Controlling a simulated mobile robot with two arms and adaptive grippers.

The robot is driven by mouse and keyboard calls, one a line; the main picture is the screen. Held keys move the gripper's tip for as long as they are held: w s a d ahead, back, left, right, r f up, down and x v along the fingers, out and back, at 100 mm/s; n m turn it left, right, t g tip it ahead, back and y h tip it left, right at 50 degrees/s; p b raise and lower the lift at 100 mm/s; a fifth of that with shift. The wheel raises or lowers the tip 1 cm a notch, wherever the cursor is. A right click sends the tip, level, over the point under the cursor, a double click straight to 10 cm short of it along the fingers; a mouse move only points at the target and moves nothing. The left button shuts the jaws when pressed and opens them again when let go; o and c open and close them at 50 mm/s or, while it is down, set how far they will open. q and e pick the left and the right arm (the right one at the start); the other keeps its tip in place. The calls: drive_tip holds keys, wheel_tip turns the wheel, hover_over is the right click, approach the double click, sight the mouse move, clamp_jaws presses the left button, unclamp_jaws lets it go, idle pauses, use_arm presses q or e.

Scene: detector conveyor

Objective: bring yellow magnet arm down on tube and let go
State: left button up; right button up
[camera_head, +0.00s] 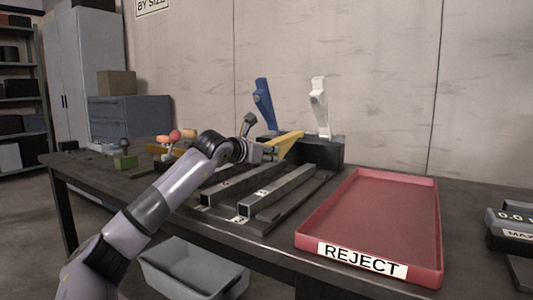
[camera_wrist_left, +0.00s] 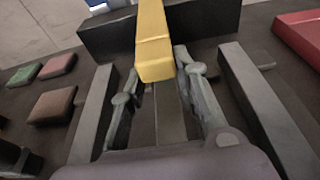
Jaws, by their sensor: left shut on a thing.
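The yellow magnet arm (camera_head: 291,146) extends forward from a dark block at the back of the table, sloping down towards my left gripper. In the left wrist view the yellow arm (camera_wrist_left: 153,42) has its near end between my fingertips. My left gripper (camera_head: 266,151) is shut on that end; its fingers (camera_wrist_left: 160,78) lie on either side of it. Two long grey square bars, the left bar (camera_head: 232,186) and the right bar (camera_head: 280,191), lie on a dark board below. I cannot tell which piece is the tube. My right gripper is not in view.
A blue arm (camera_head: 263,103) and a white arm (camera_head: 319,106) stand upright at the back. A red REJECT tray (camera_head: 431,229) is at the right. A grey bin (camera_head: 194,279) is below the table's front edge.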

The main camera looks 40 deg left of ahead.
use_arm(q)
drive_tip(key=shift+w+d+f, duration=0.1)
drive_tip(key=shift+w+f, duration=0.05)
drive_tip(key=shift+f, duration=0.35)
idle(0.4)
drive_tip(key=o, duration=0.6)
drive_tip(key=shift+c, duration=0.2)
drive_tip(key=shift+o, duration=1.3)
drive_tip(key=shift+w+f, duration=0.15)
drive_tip(key=shift+w, duration=0.15)
drive_tip(key=shift+o, duration=1)
drive_tip(key=shift+s+r, duration=0.2)
drive_tip(key=shift+r, duration=0.1)
drive_tip(key=shift+v, duration=6)
